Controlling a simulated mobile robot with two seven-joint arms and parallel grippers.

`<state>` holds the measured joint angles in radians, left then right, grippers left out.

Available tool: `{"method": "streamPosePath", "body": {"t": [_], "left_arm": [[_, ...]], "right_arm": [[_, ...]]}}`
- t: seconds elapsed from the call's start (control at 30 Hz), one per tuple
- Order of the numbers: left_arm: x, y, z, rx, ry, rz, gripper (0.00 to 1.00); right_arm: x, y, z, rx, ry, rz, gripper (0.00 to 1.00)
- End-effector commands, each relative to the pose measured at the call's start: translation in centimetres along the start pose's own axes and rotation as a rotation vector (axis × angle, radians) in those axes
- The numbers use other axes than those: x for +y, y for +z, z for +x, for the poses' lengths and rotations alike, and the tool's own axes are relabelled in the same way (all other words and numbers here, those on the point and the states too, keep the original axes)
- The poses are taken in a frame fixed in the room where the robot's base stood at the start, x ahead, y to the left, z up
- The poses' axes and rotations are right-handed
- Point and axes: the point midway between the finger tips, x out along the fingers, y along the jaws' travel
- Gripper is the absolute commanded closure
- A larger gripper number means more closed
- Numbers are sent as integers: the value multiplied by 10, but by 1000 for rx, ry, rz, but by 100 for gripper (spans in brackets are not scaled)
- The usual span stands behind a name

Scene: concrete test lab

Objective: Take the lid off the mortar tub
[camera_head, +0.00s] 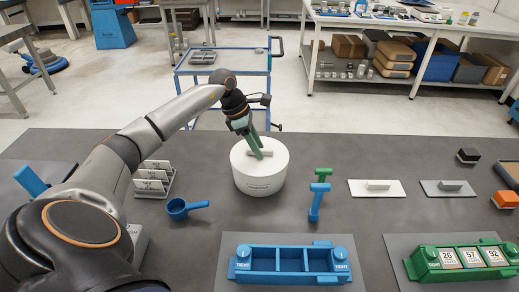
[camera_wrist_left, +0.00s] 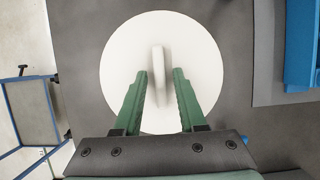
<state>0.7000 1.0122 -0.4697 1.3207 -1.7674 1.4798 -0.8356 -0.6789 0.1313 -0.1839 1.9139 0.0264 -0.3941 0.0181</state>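The round white mortar tub (camera_head: 262,185) stands upright on the grey table with its white lid (camera_head: 277,149) on. A narrow bar handle (camera_head: 266,153) rises from the middle of the lid. In the left wrist view the lid (camera_wrist_left: 120,60) fills the centre, with the handle (camera_wrist_left: 158,55) near its middle. My left gripper (camera_head: 257,154) points down at the lid. Its green fingers (camera_wrist_left: 160,73) are open, one on each side of the handle's near end, with gaps showing on both sides. My right gripper is in neither view.
A blue scoop (camera_head: 178,208) lies left of the tub. Green (camera_head: 322,174) and blue (camera_head: 317,200) handled tools stand close on its right. A blue tray (camera_head: 290,262) is in front, a green one (camera_head: 460,260) at right. A blue cart (camera_head: 222,65) stands behind the table.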

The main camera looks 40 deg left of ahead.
Motion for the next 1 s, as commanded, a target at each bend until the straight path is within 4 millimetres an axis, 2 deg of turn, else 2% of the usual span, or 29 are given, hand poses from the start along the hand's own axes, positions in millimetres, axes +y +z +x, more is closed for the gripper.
{"method": "streamPosePath", "body": {"t": [0.03,0.33,1.0], "left_arm": [[0,0,0,0,0,0,67],[0,0,0,0,0,0,100],[0,1,-3,-1,1,1,100]], "right_arm": [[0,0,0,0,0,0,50],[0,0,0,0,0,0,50],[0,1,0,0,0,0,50]]}}
